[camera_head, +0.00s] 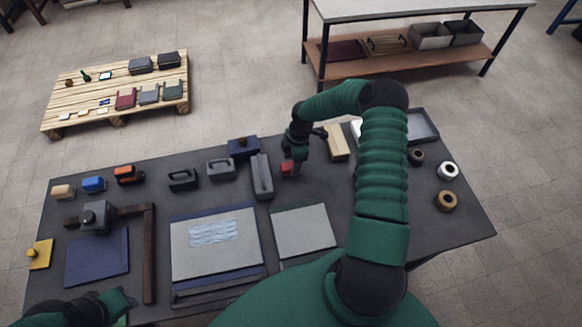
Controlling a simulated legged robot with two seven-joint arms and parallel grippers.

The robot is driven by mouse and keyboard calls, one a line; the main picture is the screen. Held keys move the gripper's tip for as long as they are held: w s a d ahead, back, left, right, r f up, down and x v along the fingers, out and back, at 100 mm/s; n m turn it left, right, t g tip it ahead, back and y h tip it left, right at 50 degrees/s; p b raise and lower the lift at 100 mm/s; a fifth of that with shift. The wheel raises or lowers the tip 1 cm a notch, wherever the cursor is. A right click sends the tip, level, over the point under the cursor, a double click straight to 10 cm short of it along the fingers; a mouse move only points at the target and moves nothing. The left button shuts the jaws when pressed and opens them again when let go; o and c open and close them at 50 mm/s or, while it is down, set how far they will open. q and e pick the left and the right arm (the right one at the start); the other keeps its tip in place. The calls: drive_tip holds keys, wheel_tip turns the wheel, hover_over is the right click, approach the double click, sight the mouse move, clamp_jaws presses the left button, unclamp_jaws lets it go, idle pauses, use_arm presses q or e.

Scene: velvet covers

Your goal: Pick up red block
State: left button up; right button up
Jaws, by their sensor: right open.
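A small red block (286,168) is on the dark table, near the middle of its far half. My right gripper (291,165) reaches down to it from above, with its jaws open around or right beside the block. The gripper partly covers the block, so I cannot tell whether a finger touches it. My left gripper (118,303) is low at the bottom left, over the table's near edge. Its jaws are not clear.
A long grey case (262,177) lies just left of the block, and a tan block (337,143) stands to its right. Tape rolls (445,201) are at the table's right. Flat panels (303,230) cover the near side. A wooden pallet (60,110) is on the floor beyond.

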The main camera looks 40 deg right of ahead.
sight(291, 166)
drive_tip(key=shift+w+a+f, duration=0.1)
drive_tip(key=shift+a+f, duration=0.15)
drive_tip(key=shift+f, duration=0.35)
drive_tip(key=shift+w+a+f, duration=0.1)
drive_tip(key=shift+a+f, duration=0.15)
drive_tip(key=shift+f, duration=0.3)
drive_tip(key=shift+w+d+f, duration=0.1)
drive_tip(key=shift+f, duration=0.15)
drive_tip(key=shift+d+f, duration=0.1)
drive_tip(key=shift+d, duration=0.3)
drive_tip(key=c, duration=0.6)
drive_tip(key=shift+a, duration=0.1)
drive_tip(key=c, duration=0.5)
drive_tip(key=shift+a, duration=0.2)
clamp_jaws()
